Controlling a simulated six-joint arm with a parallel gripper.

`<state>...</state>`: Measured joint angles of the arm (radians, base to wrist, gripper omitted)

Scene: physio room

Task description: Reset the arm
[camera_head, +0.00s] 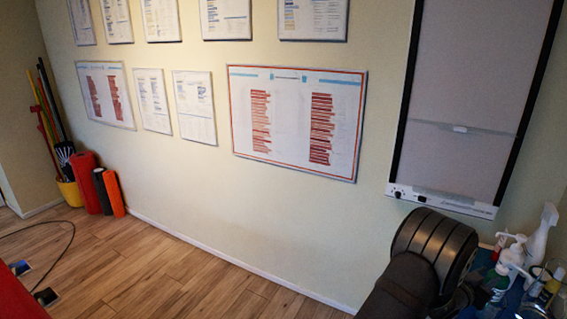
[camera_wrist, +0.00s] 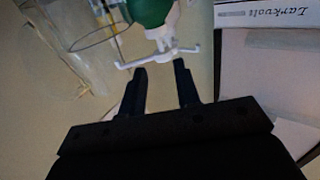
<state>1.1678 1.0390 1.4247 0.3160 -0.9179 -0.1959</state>
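My gripper (camera_wrist: 160,82) shows in the wrist view with its two dark fingers apart and nothing visible between them. Just beyond the fingertips is a green bottle (camera_wrist: 150,10) with a white part (camera_wrist: 158,55) that has a crossbar. I cannot tell whether the fingertips touch it. In the head view a dark part of my arm stands at the lower right; my gripper is not seen there.
Bottles stand at the right edge, including a white spray bottle (camera_head: 540,235) and a pump bottle (camera_head: 513,255). A lightbox (camera_head: 465,110) hangs above. Rollers (camera_head: 85,180) and a yellow bucket (camera_head: 70,192) stand far left. The middle floor (camera_head: 190,275) is clear. A clear container (camera_wrist: 75,65) is left in the wrist view.

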